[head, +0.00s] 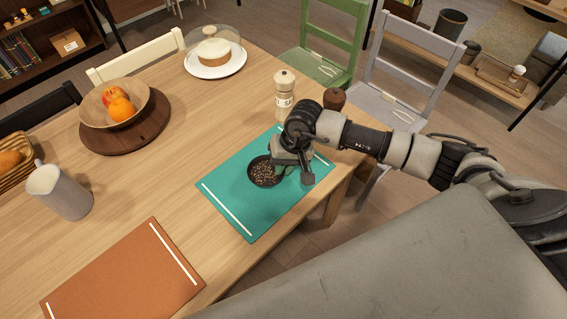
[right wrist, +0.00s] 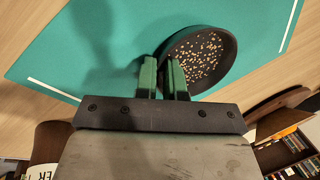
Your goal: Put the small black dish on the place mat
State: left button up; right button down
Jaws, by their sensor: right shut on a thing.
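The small black dish (head: 263,171) holds a speckled mix of small grains and is over the teal place mat (head: 250,219). It also shows in the right wrist view (right wrist: 232,70), roughly level. My right gripper (head: 281,170) is shut on the near rim of the dish, with its green fingers (right wrist: 163,77) either side of the wall. Whether the dish touches the mat or hangs just above it I cannot tell. Part of the dish is hidden behind the gripper in the head view. My left gripper is not in view.
An orange place mat (head: 120,281), grey pitcher (head: 64,194), fruit bowl (head: 103,107) and domed cake plate (head: 215,66) are further left. Bare table lies between.

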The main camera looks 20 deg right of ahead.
jog(key=shift+f, duration=0.1)
jog(key=c, duration=1.7)
grip_release()
jog(key=shift+o, duration=1)
jog(key=shift+r, duration=0.25)
jog(key=b+v, duration=0.1)
jog(key=v, duration=1)
jog(key=shift+d+r+b, duration=0.2)
jog(key=shift+r+b, duration=0.1)
jog(key=shift+r, duration=0.05)
jog(key=shift+s, duration=0.1)
